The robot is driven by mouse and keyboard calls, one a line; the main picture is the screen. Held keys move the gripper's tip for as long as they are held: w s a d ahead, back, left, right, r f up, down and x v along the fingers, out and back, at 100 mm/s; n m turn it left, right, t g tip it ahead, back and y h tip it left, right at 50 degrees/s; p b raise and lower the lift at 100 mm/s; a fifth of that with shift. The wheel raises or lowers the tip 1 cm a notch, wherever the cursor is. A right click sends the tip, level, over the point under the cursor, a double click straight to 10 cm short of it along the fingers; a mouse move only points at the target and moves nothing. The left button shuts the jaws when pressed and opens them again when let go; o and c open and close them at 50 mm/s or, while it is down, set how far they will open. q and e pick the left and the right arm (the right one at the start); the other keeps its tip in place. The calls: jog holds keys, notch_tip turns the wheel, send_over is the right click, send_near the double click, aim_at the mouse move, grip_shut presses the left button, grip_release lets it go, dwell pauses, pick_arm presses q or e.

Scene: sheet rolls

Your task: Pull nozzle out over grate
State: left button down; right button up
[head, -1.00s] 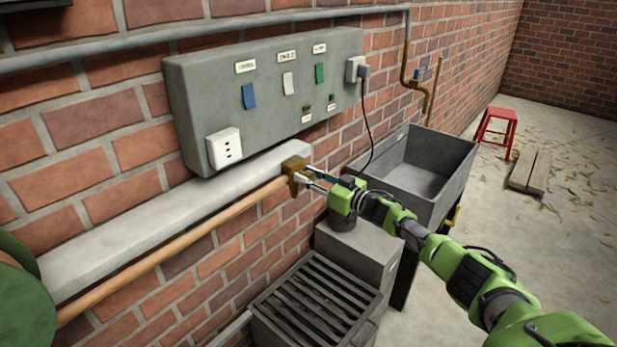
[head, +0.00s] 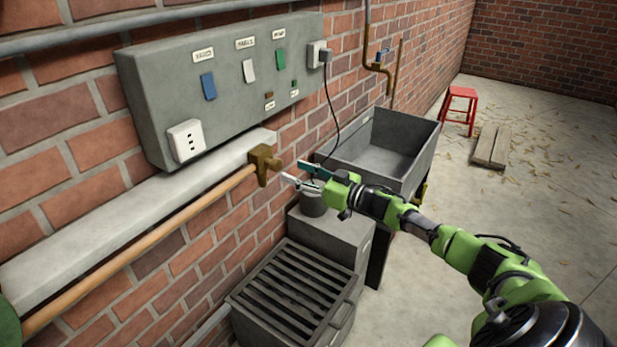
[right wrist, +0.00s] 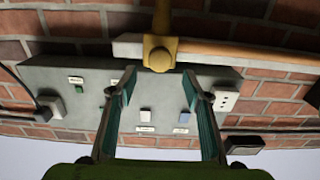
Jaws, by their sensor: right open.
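The brass nozzle (head: 263,164) sits at the end of the orange-brown hose (head: 150,247) along the grey wall ledge. My right gripper (head: 291,170) is open and empty, its fingertips just right of the nozzle with a small gap. In the right wrist view the nozzle (right wrist: 160,52) shows beyond and between the open fingertips (right wrist: 160,72). The slatted dark grate (head: 290,293) lies below, on a low box against the wall. My left gripper is not in view.
A grey panel (head: 225,75) with switches and a plugged cord is above the ledge. A grey block (head: 335,238) with a dark pot stands behind the grate, beside a grey sink (head: 385,150).

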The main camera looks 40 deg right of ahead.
jog(key=shift+v, duration=1.85)
